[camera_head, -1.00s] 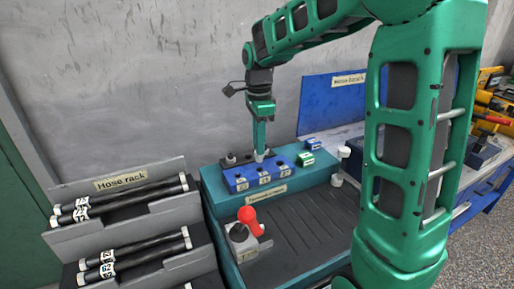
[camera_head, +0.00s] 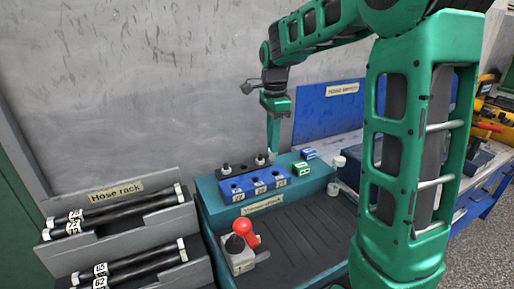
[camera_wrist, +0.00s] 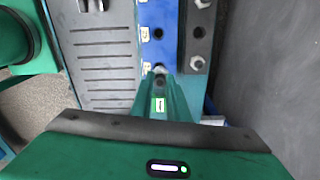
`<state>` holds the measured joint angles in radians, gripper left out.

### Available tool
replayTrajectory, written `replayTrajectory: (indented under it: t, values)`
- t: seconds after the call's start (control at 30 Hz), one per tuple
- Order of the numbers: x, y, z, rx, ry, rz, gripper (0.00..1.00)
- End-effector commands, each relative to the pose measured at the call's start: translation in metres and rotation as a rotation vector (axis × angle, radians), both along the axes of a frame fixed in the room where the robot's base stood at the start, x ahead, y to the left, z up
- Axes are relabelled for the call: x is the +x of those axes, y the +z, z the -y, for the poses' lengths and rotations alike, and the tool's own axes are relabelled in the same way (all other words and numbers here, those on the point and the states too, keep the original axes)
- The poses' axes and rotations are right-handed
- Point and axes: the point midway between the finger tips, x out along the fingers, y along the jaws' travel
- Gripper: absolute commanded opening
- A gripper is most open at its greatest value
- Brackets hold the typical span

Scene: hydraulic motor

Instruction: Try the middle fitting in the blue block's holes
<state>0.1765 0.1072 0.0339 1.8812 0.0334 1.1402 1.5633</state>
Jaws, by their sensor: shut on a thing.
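The blue block (camera_head: 256,184) lies on the teal bench, with a row of holes along its top and white labels on its front. My gripper (camera_head: 273,152) points down at the block's right end. In the wrist view, its fingers (camera_wrist: 161,78) are shut on a small grey fitting (camera_wrist: 160,69) at the end hole nearest the gripper. The fingers hide most of the fitting, and I cannot tell whether it is in the hole. The dark rail (camera_wrist: 199,45) behind the block holds two fittings at its ends, with an empty hole between them.
A green box (camera_head: 301,168) and a blue box (camera_head: 309,153) sit to the right. The hose rack (camera_head: 130,205) stands left. The ribbed tray (camera_head: 300,228) has free room.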

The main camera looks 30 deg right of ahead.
Motion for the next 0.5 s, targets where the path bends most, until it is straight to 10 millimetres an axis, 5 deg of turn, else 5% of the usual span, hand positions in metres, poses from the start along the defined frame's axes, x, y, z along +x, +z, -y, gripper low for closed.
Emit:
replayTrajectory:
  t: [0.5]
  values:
    - [-0.001, -0.027, 0.012, 0.0, 0.001, -0.002, 0.0]
